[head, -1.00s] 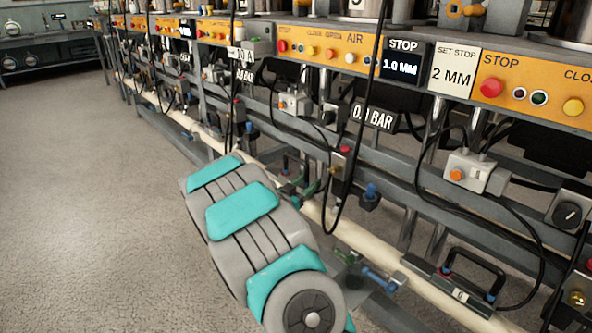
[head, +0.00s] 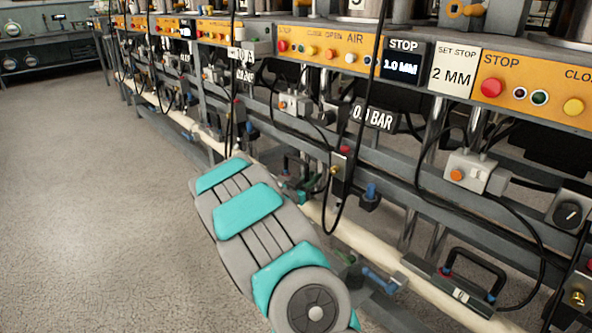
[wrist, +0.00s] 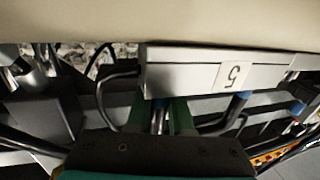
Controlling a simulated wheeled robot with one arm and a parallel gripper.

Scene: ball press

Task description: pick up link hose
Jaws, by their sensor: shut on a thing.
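In the wrist view my gripper (wrist: 160,118) shows as a dark block with green fingers, closed at the link hose below a grey plate marked 5. The dark link hose (wrist: 108,95) curves out at the left of the fingers and shows again at the right near a blue fitting. Its middle part is hidden by the fingers and the block.
The grey plate (wrist: 190,75) and a cream pipe (wrist: 160,22) lie close to the fingers. Another black hose handle (head: 475,268) sits on the lower rail at right. Loose cables (head: 335,215) hang before the press row. The floor (head: 90,210) at left is clear.

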